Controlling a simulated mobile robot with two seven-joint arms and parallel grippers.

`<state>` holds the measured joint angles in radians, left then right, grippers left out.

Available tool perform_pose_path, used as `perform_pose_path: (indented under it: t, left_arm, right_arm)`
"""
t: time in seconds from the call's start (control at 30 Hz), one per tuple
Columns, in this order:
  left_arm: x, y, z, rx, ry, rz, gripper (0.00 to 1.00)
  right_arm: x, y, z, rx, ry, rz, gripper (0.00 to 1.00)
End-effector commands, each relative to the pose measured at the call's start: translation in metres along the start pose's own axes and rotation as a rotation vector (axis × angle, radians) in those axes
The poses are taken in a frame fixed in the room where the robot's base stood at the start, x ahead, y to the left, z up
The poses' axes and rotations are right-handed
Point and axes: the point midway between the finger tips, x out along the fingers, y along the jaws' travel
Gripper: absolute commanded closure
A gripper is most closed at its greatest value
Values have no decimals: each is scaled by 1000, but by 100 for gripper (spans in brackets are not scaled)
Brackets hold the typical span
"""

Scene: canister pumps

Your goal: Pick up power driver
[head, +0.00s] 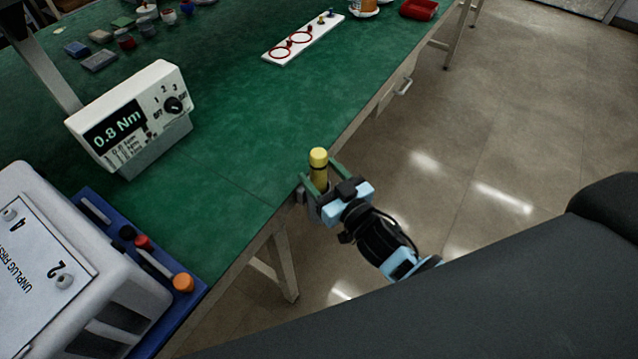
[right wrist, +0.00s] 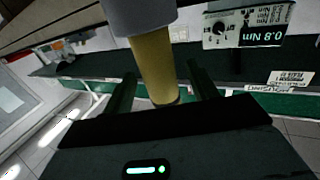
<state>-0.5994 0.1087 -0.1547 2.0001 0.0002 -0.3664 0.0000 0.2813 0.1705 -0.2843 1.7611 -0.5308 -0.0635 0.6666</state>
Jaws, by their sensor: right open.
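The power driver appears to be the upright yellow cylinder (head: 318,160) at the green bench's front edge. In the right wrist view its yellow body (right wrist: 153,60) meets a grey part at the top of the picture. My right gripper (head: 320,178) is open, with one green finger on each side of the yellow body. In the right wrist view the gripper (right wrist: 162,82) shows gaps between the fingers and the body. The driver's lower part and whatever supports it are mostly hidden by the gripper. My left gripper is not in view.
A torque display reading 0.8 Nm (head: 118,117) stands on the bench (head: 230,160). A white pump housing (head: 60,260) and a blue tray with tools (head: 195,297) are at lower left. A white board with red rings (head: 303,40) lies farther back. Open floor is at right.

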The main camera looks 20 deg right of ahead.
Motion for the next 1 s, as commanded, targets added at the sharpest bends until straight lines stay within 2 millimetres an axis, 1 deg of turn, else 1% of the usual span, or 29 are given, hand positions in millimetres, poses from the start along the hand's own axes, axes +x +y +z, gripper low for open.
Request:
perform_pose_path:
  t: [0.03, 0.2, 0.3, 0.5, 0.57, 0.93, 0.97, 1.0]
  left_arm:
    - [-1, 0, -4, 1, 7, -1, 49]
    - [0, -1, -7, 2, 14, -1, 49]
    - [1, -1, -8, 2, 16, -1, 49]
    - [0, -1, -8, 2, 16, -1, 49]
    - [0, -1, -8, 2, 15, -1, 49]
    - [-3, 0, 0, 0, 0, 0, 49]
    - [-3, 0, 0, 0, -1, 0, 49]
    - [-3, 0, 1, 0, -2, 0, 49]
  right_arm:
    - [10, 0, -4, -2, 4, 0, 42]
    - [28, 0, -2, -1, 2, -1, 42]
    - [32, -1, -1, -1, 1, -2, 42]
    - [32, -1, -1, 0, 0, -1, 42]
    - [32, 0, -1, -1, 0, -1, 48]
    - [32, 0, -1, -1, 0, -1, 97]
    - [32, 0, -1, -1, 0, -1, 100]
    - [32, 0, -1, -1, 0, -1, 100]
